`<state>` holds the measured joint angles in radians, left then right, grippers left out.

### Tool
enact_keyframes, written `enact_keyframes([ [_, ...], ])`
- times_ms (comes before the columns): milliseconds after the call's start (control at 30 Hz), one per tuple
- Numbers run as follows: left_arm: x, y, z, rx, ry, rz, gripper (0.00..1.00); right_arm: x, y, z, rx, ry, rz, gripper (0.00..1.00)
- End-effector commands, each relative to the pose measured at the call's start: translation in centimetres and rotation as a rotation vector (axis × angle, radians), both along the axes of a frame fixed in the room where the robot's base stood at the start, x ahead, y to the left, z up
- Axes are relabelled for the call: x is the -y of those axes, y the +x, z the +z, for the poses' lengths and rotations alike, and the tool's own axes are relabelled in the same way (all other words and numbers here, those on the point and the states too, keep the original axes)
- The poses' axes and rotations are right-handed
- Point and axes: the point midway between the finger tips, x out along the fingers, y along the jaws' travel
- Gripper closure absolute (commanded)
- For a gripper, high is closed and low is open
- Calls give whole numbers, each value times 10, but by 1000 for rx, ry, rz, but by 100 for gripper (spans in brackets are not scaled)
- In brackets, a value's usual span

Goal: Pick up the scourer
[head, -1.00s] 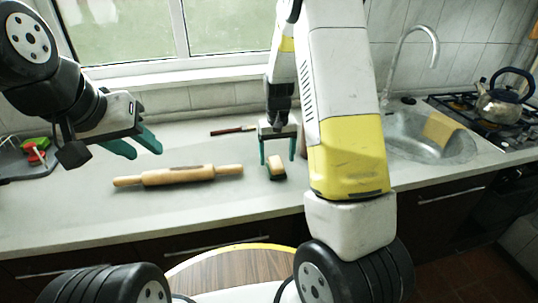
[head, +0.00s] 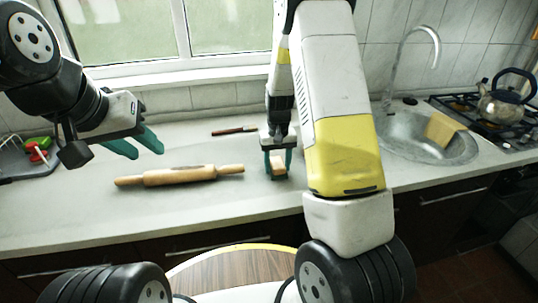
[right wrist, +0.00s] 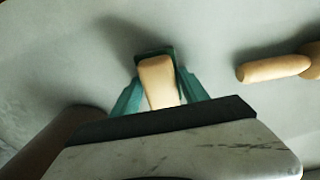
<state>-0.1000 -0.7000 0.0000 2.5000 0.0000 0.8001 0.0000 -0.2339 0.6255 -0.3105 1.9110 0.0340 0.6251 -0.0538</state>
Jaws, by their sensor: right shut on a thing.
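The scourer (head: 278,168), a small block with a cream body and a dark green layer, is on or just above the grey counter, right of the rolling pin. My right gripper (head: 278,160) points down with its green fingers shut on its two sides. In the right wrist view the scourer (right wrist: 157,80) sits between the fingers. I cannot tell whether it touches the counter. My left gripper (head: 136,147) is open and empty, above the left part of the counter.
A wooden rolling pin (head: 180,175) lies on the counter (head: 90,215) left of the scourer. A dark-handled utensil (head: 234,131) lies behind. A sink (head: 398,146) with a yellow cloth or board (head: 442,129) is right. A kettle (head: 503,105) stands on the stove. Red and green items (head: 37,152) lie far left.

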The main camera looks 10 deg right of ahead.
Motion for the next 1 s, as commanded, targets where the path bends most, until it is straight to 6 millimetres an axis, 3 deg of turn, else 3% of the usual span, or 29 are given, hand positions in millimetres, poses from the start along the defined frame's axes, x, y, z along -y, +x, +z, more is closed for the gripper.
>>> enact_keyframes([
  [267,0,0,0,0,0,0,64,0,0,8,2,1,0,88],
  [500,0,0,0,0,0,0,64,0,1,38,4,1,0,88],
  [1000,0,0,0,0,0,0,64,-71,-100,47,1,1,6,88],
])
